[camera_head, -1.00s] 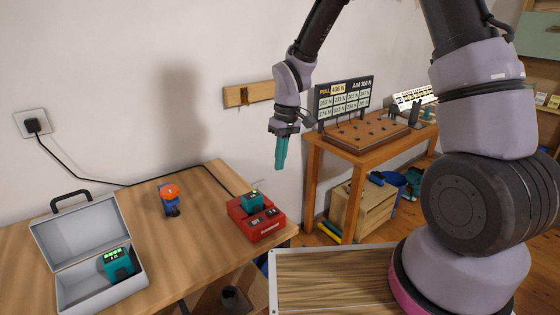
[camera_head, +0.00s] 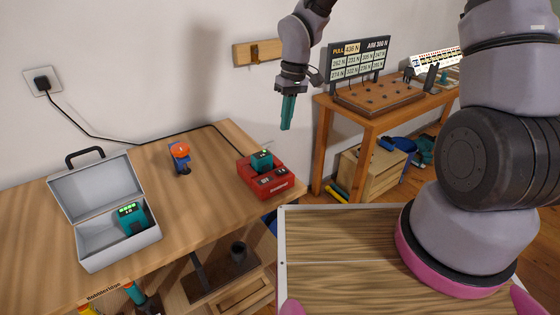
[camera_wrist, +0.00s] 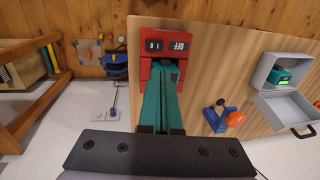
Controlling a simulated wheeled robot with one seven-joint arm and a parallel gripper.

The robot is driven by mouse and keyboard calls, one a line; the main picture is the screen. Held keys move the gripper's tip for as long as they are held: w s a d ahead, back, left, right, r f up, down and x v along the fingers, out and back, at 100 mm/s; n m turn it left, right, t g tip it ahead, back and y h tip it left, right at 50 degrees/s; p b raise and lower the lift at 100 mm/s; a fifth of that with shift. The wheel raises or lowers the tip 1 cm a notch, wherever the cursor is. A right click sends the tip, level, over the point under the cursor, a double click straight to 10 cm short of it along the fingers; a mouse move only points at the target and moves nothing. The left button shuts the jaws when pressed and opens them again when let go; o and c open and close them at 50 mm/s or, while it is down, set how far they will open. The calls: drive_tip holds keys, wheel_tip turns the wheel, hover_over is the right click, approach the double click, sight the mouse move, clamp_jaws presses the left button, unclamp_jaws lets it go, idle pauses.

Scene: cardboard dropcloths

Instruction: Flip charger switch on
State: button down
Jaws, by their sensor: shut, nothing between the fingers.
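The charger is a red box (camera_head: 265,179) near the right front corner of the workbench, with a teal battery (camera_head: 262,160) seated on its top. In the wrist view the charger's red face (camera_wrist: 163,31) carries a black rocker switch (camera_wrist: 154,45) beside a panel reading OFF (camera_wrist: 180,46). My gripper (camera_head: 287,127) has its teal fingers shut and empty, pointing down, above and to the right of the charger in the head view. In the wrist view my gripper (camera_wrist: 166,64) overlaps the charger's lower part and hides the battery. No contact can be made out.
An open grey case (camera_head: 105,205) holding another teal battery (camera_head: 132,217) stands at left. A blue and orange tool (camera_head: 181,157) stands mid-bench. A black cable runs from the wall socket (camera_head: 42,82) toward the charger. A second table (camera_head: 350,110) stands behind, right of my gripper.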

sight(278, 172)
drive_tip(key=f, duration=0.4)
drive_tip(key=a+f, duration=0.1)
drive_tip(key=f, duration=0.4)
drive_tip(key=s+f, duration=0.1)
drive_tip(key=f, duration=0.3)
drive_tip(key=shift+s+a+f, duration=0.1)
drive_tip(key=shift+a+f, duration=0.3)
